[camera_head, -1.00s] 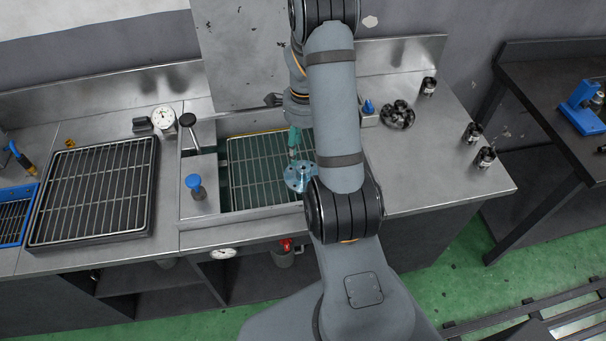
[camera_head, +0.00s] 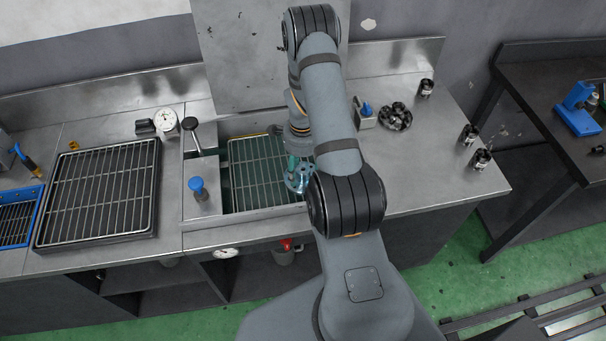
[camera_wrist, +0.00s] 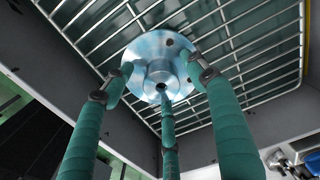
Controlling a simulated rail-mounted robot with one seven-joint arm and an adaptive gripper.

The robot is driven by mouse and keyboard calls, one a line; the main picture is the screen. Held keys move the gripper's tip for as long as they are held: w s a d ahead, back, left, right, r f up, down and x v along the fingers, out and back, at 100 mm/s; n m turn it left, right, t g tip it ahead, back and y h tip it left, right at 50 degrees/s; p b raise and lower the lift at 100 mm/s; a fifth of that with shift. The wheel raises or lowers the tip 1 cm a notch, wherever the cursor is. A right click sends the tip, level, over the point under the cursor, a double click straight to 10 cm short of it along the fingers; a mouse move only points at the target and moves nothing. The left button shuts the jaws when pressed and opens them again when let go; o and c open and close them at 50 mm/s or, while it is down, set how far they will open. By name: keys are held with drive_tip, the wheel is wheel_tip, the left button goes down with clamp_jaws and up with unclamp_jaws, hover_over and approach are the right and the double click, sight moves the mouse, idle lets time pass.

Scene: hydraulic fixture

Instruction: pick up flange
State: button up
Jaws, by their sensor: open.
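The flange (camera_wrist: 148,47) is a shiny, light blue metal disc with a raised hub and bolt holes. It rests on the wire grate in the sunken basin. In the head view the flange (camera_head: 299,184) shows at the right part of the basin, partly hidden by my arm. My gripper (camera_wrist: 160,84) has green, padded fingers, open and spread around the hub, with the tips over or near the disc. I cannot tell whether any finger touches it. In the head view my gripper (camera_head: 292,164) is right above the flange.
The basin grate (camera_head: 255,175) has walls close to the flange's right side. A blue-knobbed valve (camera_head: 197,188) and a black-handled lever (camera_head: 191,130) stand left of the basin. A black grate tray (camera_head: 100,190) lies further left. Several black fittings (camera_head: 396,116) sit on the right counter.

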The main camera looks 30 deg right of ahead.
clamp_jaws()
idle(0.8)
